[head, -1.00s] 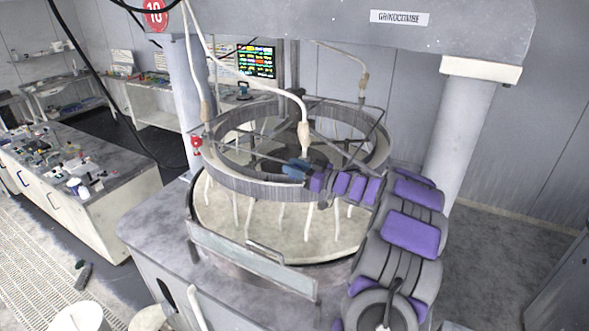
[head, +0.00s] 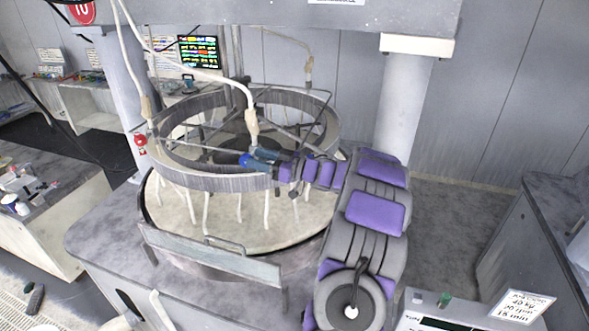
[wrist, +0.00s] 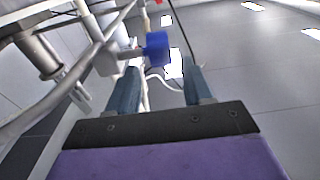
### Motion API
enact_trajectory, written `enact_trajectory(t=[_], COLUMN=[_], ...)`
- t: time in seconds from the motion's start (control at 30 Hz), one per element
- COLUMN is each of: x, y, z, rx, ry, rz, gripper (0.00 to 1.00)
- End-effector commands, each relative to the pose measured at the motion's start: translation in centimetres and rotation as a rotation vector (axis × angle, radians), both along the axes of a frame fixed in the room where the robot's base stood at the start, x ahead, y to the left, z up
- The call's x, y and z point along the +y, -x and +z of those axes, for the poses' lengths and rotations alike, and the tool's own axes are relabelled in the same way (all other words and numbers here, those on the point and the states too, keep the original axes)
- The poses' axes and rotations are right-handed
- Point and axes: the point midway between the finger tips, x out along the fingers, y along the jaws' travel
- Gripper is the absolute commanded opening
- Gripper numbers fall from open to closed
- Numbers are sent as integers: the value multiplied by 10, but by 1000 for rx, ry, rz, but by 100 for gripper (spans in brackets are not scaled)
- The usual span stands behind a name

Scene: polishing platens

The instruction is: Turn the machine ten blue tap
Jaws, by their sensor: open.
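The blue tap (wrist: 157,48) shows in the wrist view as a bright blue knob on a pale grey fitting, just ahead of the left fingertip. In the head view the blue tap (head: 245,160) is a small blue spot at the near side of the ring, partly hidden by my fingers. My gripper (wrist: 164,74) is open, with nothing between its two blue-grey fingers. In the head view my gripper (head: 264,156) reaches left over the ring towards the tap. The red sign (head: 82,10), cut by the top edge, marks the machine as 10.
The metal ring (head: 215,182) with thin bars surrounds the tap, above a round pale platen (head: 255,235). White hoses (head: 190,70) hang down to it. A grey column (head: 402,110) stands behind my arm. A cabinet (head: 540,250) is at the right.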

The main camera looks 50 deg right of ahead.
Motion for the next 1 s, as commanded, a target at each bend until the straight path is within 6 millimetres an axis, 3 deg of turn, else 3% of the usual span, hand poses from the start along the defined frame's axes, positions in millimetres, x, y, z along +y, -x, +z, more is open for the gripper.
enact_trajectory(t=[0.5, 0.7, 1.0], x=[-43, -50, -50], y=[95, 112, 115], z=[-11, -12, -11], rx=[1, 2, 1], ry=[-3, -2, -3], rz=[-3, 0, 2], gripper=[51, 51, 51])
